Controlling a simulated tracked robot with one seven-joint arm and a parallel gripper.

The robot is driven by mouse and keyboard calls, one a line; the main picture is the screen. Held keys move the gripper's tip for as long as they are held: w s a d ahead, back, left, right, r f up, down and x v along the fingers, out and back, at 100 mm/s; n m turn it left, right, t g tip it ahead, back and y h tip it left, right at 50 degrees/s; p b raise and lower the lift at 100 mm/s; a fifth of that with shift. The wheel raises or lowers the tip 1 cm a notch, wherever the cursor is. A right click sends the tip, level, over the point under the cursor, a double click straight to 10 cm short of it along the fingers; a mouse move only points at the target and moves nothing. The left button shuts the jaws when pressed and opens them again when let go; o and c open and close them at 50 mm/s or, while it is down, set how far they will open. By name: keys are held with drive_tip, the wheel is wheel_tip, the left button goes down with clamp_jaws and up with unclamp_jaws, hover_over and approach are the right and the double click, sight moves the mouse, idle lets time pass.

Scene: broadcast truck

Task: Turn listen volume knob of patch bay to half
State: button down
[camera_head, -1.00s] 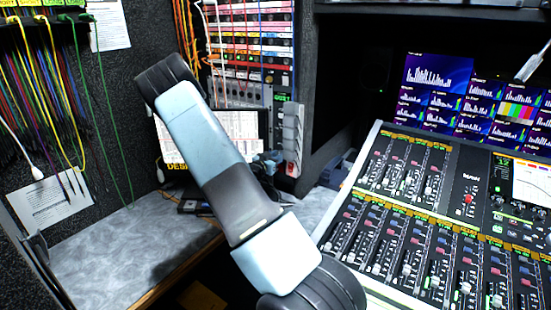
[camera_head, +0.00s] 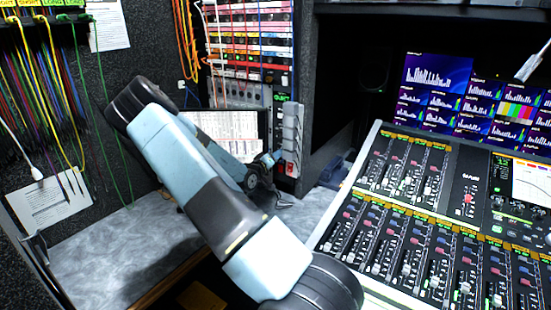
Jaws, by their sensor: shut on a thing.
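The patch bay (camera_head: 250,38) is the rack at the back, with red, white and blue rows and hanging cords. My arm crosses the middle of the view, bends at the upper left and reaches back toward the rack. My gripper (camera_head: 270,158) is small and far off, at the lower right of the rack, beside a grey-white upright strip. It is shut, apparently on the listen volume knob, which is hidden or too small to make out. The knob's setting cannot be read.
A mixing console (camera_head: 420,220) fills the right, with a lit multi-picture screen (camera_head: 437,85) behind it. A grey worktop (camera_head: 110,250) lies at the lower left. Orange cords (camera_head: 185,45) and several coloured cables hang at the left.

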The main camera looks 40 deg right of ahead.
drive_tip(key=shift+n, duration=0.8)
drive_tip(key=c, duration=0.9)
unclamp_jaws()
drive_tip(key=shift+o, duration=0.2)
drive_tip(key=v, duration=1.3)
drive_tip(key=shift+a, duration=0.4)
drive_tip(key=shift+f, duration=0.15)
